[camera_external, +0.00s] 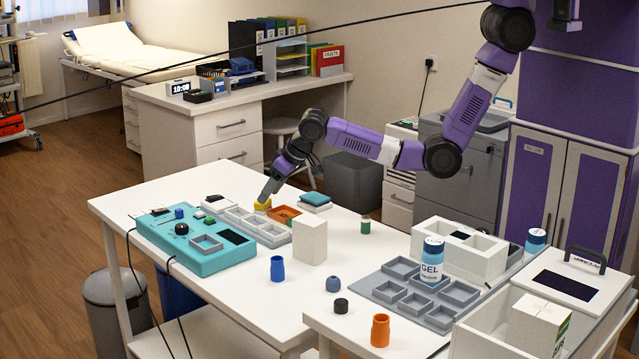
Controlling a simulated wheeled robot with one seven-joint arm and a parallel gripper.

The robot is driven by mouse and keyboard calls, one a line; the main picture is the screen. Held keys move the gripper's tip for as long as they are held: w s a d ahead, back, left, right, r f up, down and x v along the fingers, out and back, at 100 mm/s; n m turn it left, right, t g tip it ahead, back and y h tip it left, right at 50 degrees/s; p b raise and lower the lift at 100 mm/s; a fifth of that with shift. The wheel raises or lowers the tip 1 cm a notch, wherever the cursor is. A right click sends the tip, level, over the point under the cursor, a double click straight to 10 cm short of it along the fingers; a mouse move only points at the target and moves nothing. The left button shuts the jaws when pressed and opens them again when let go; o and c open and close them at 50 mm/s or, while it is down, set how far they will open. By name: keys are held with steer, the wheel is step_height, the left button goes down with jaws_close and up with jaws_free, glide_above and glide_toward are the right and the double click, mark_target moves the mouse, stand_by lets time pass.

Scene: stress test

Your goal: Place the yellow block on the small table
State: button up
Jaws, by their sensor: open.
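A small yellow block (262,206) is on the long white table (160,203), behind the row of grey trays and left of an orange tray (284,214). My gripper (266,196) points down at the yellow block, its fingertips at or just above it. The jaws are open, but the fingers are too small to tell whether they straddle or touch the block. A second white table (326,323) stands at the front right, against the long one. I cannot tell which table is the small one.
The front-right table holds a grey tray set (405,307), a gel bottle (431,262) and an orange bottle (380,331).

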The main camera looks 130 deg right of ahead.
steer(key=shift+x, duration=2.4)
steer(key=shift+d+r, duration=0.1)
jaws_close()
steer(key=shift+r, duration=0.1)
step_height(320, 180, up, 20)
steer(key=b, duration=0.1)
